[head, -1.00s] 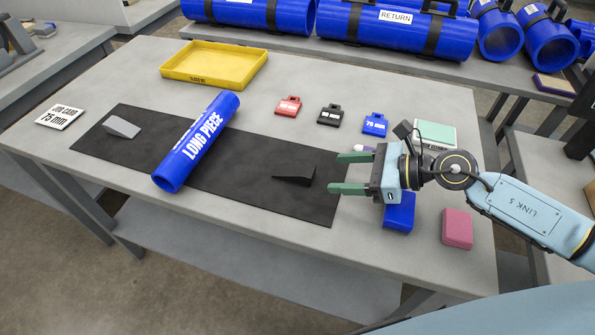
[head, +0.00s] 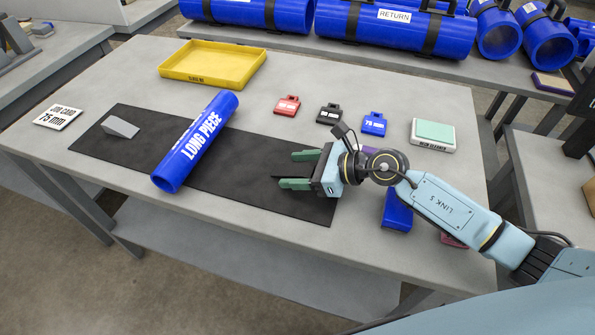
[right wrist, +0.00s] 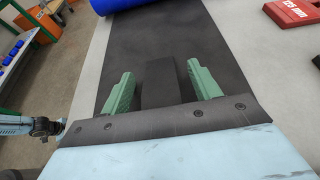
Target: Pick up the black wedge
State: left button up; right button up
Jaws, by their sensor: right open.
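The black wedge (right wrist: 160,80) lies on the black mat (head: 230,180). In the right wrist view it sits between the two green fingers of my right gripper (right wrist: 161,72), with a gap on each side. In the head view my right gripper (head: 288,169) is low over the right end of the mat, pointing left, open, with its fingers on either side of the wedge. There the gripper hides most of the wedge. My left gripper is not in view.
A blue pipe (head: 196,140) marked LONG PIECE lies across the mat, left of my gripper. A grey wedge (head: 120,127) is farther left. Red (head: 287,106), black (head: 329,113) and blue (head: 374,123) tags lie behind. A blue block (head: 397,212) is under my right arm.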

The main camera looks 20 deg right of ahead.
jog(key=c, duration=1.1)
